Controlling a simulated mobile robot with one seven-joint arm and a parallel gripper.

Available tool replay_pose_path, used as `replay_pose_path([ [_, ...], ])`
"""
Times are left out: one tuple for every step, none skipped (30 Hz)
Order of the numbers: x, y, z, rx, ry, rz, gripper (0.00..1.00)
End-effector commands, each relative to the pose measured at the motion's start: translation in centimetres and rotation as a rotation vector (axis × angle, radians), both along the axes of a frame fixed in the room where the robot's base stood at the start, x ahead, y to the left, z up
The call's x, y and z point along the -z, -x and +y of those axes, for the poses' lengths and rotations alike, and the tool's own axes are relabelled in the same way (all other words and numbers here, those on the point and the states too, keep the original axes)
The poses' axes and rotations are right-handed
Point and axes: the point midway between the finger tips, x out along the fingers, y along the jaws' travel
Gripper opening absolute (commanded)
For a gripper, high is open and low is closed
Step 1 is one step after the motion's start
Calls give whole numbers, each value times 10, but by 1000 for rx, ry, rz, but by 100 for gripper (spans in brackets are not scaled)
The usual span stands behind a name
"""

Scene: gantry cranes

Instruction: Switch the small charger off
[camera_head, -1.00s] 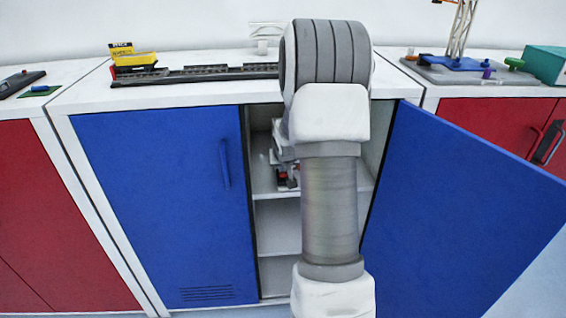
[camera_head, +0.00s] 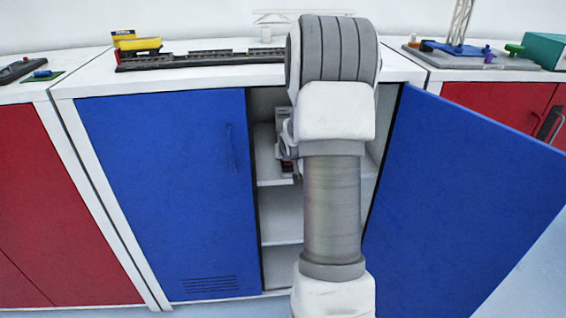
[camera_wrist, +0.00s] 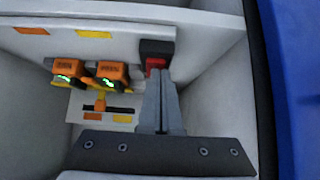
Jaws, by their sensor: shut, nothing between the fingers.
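In the wrist view, two orange units, the left one (camera_wrist: 67,72) and the right one (camera_wrist: 112,73), with lit green displays, sit side by side against a white panel inside the cabinet. I cannot tell which part is the small charger. Below them is a dark slot with an orange lever (camera_wrist: 100,101), above an orange and a yellow label. To their right is a black block (camera_wrist: 157,47) with a red part (camera_wrist: 155,65). My gripper (camera_wrist: 157,74) is shut and empty, its tips at or just before the red part; contact is unclear. My arm hides most of this in the head view.
The open right blue door (camera_head: 465,190) stands to the right of my arm; the left blue door (camera_head: 165,190) is closed. The cabinet's side wall (camera_wrist: 222,90) is close on the gripper's right. A model track (camera_head: 200,58) lies on the cabinet top.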

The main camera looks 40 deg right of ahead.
Motion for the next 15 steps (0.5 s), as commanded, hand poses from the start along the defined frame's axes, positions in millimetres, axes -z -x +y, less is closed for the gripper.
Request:
replay_pose_path([
  [-1, 0, 0, 0, 0, 0, 0],
  [-1, 0, 0, 0, -1, 1, 0],
  [-1, 0, 0, 0, -1, 1, 0],
  [-2, 0, 0, 1, -1, 0, 0],
  [-2, 0, 0, 1, -1, 0, 0],
  [-3, 0, 0, 1, -1, 0, 0],
  [-4, 0, 0, 1, -1, 0, 0],
  [-5, 0, 0, 1, -1, 0, 0],
  [-7, 0, 0, 1, -1, 0, 0],
  [-8, 0, 0, 1, -1, 0, 0],
  [-10, 0, 0, 1, -1, 0, 0],
  [-12, 0, 0, 1, -1, 1, 0],
  [-13, 0, 0, 1, -1, 1, 0],
  [-15, 0, 0, 1, -1, 1, 0],
  [-17, 0, 0, 1, -1, 1, 0],
])
